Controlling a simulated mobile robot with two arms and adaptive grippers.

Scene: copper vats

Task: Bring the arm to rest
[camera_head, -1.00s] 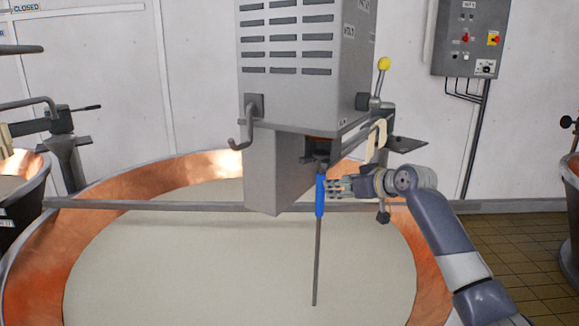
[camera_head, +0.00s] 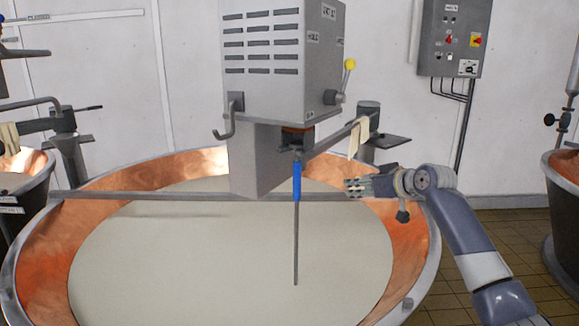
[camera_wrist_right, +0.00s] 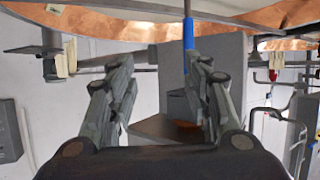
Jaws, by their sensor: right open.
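My right gripper (camera_head: 352,187) is open and empty over the right part of the copper vat (camera_head: 410,250), above its pale contents. It stands to the right of a thin rod with a blue handle (camera_head: 297,182) and is clear of it. The rod hangs upright below the grey machine head (camera_head: 283,55), its lower end over the pale surface. My left gripper is not in view.
A grey bar (camera_head: 120,195) crosses the vat. A lever with a yellow knob (camera_head: 350,63) sticks out of the machine head. A control box (camera_head: 452,38) hangs on the wall. Other vats stand at the far left and right (camera_head: 563,210). Tiled floor (camera_head: 500,235) is free at the right.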

